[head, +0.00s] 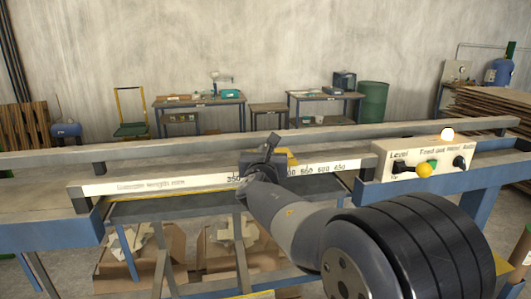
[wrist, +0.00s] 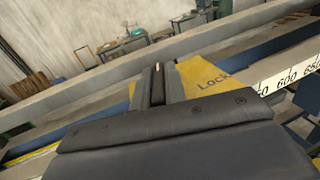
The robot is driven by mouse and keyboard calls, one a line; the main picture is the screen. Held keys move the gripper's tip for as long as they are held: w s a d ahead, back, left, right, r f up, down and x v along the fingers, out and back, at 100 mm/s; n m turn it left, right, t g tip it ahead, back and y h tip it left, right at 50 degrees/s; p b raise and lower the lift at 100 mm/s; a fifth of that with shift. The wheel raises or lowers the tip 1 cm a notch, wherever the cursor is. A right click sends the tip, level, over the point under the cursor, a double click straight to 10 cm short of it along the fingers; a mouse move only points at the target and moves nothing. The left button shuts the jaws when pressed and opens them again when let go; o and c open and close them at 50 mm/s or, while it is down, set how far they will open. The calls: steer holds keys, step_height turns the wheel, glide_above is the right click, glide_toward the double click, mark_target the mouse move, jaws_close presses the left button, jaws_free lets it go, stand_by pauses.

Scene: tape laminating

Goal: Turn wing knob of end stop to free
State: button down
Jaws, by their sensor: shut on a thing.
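The end stop sits on the rail behind the number scale, and its yellow plate (head: 291,159) shows just right of my gripper in the head view. In the wrist view the yellow plate (wrist: 205,76) bears the word "Lock", partly covered by my gripper. The dark wing knob (wrist: 157,82) stands up left of that word, between my fingers. My gripper (wrist: 158,88) is shut on it. In the head view my gripper (head: 262,165) hides most of the end stop. I cannot tell the knob's exact angle.
The white scale strip (head: 330,168) runs along the front rail. A control box (head: 425,160) with a yellow button and dark switches stands to the right. A long rail (head: 150,148) runs behind. Open cardboard boxes (head: 140,255) lie below; worktables (head: 200,102) stand far back.

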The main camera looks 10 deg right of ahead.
steer(key=shift+f+y+b, duration=0.25)
steer(key=shift+y+b, duration=0.25)
steer(key=shift+b, duration=0.5)
steer(key=n+y+b, duration=0.2)
steer(key=b, duration=0.4)
steer(key=shift+t+y, duration=0.3)
steer(key=shift+y, duration=0.1)
steer(key=shift+r+n+y+b, duration=0.25)
steer(key=shift+n+y+b, duration=0.5)
steer(key=shift+b, duration=0.55)
steer(key=c, duration=1.4)
jaws_free()
steer(key=shift+c, duration=0.2)
steer(key=shift+s, duration=0.1)
steer(key=s, duration=1)
steer(key=shift+s, duration=0.3)
steer(key=shift+d, duration=0.1)
